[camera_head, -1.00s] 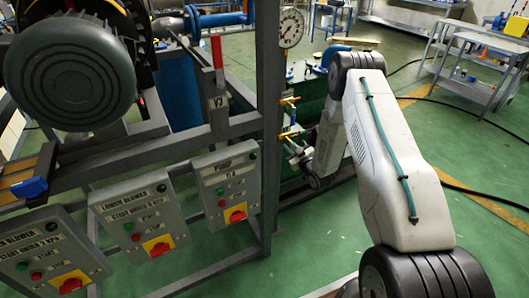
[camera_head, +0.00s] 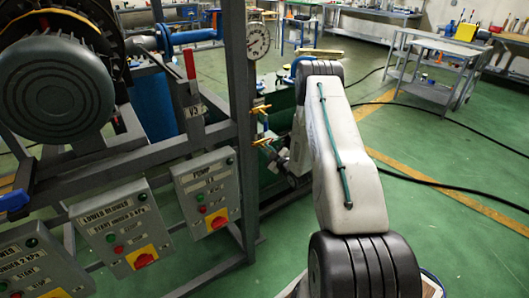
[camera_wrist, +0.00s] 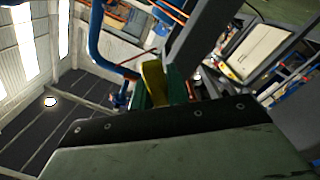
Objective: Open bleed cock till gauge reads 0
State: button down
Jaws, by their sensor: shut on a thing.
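The pressure gauge (camera_head: 258,40) is a white round dial on the grey frame post; its needle is too small to read surely. Two brass cocks stick out of the post below it: an upper one (camera_head: 260,108) and a lower one (camera_head: 262,142). My gripper (camera_head: 273,158) is at the lower cock, with its fingers small and partly hidden by my arm. In the wrist view a yellow lever (camera_wrist: 154,82) stands upright just beyond the dark gripper edge, between green parts. My gripper appears shut on this lever; the exact contact is hard to see.
Control boxes labelled PUMP (camera_head: 207,190) and LOWER BLOWER (camera_head: 122,228) hang on the frame left of my arm. A red-handled lever (camera_head: 190,66) stands above them. A green tank (camera_head: 280,108) is behind the post. Green floor is open at right, with a black cable.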

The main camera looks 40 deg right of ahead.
jog(key=c, duration=1.4)
grip_release()
jog(key=shift+o, duration=0.2)
jog(key=s, duration=0.7)
jog(key=shift+s+a, duration=0.35)
jog(key=shift+s, duration=0.05)
